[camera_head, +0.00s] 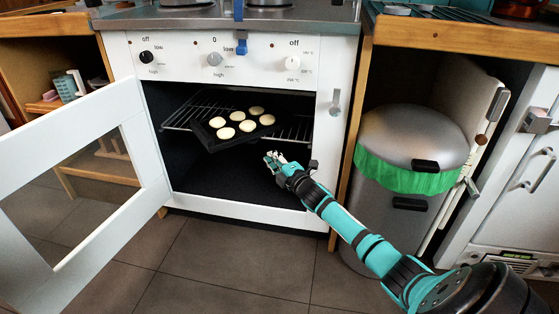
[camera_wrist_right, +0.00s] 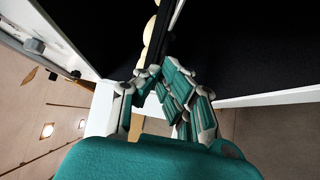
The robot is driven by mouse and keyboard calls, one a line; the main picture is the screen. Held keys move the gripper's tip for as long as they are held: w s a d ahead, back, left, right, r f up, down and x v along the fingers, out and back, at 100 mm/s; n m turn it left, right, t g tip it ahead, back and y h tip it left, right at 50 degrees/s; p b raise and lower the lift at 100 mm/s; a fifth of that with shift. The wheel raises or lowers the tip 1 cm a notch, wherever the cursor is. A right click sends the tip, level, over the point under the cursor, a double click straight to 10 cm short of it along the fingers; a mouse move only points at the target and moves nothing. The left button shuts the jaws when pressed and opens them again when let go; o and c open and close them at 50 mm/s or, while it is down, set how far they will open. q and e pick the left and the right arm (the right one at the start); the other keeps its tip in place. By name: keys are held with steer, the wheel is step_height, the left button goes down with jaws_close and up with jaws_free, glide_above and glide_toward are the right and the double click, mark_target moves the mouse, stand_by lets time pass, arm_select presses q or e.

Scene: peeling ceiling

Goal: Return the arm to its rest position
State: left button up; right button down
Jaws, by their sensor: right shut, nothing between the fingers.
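My right arm (camera_head: 345,226) is teal and black and reaches from the lower right toward the open oven (camera_head: 190,180). My right gripper (camera_head: 272,157) is at the oven opening, in front of and below the right end of the baking tray. It is shut and empty; its closed fingers also show in the right wrist view (camera_wrist_right: 155,82). The dark baking tray (camera_head: 222,142) sits at a slant on the wire rack (camera_head: 182,117) with several pale round pieces (camera_head: 247,126) on it. The gripper appears apart from the tray. My left gripper is not in view.
The white oven door (camera_head: 85,215) with its window stands open to the left. A grey bin (camera_head: 405,205) with a green liner (camera_head: 408,178) stands right of the oven, close to my arm. White control knobs panel (camera_head: 225,59) is above the opening. The tiled floor (camera_head: 215,265) in front is clear.

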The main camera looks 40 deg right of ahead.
steer(key=shift+s+a+f+p, duration=0.15)
steer(key=shift+s+p, duration=0.3)
steer(key=shift+s, duration=1.45)
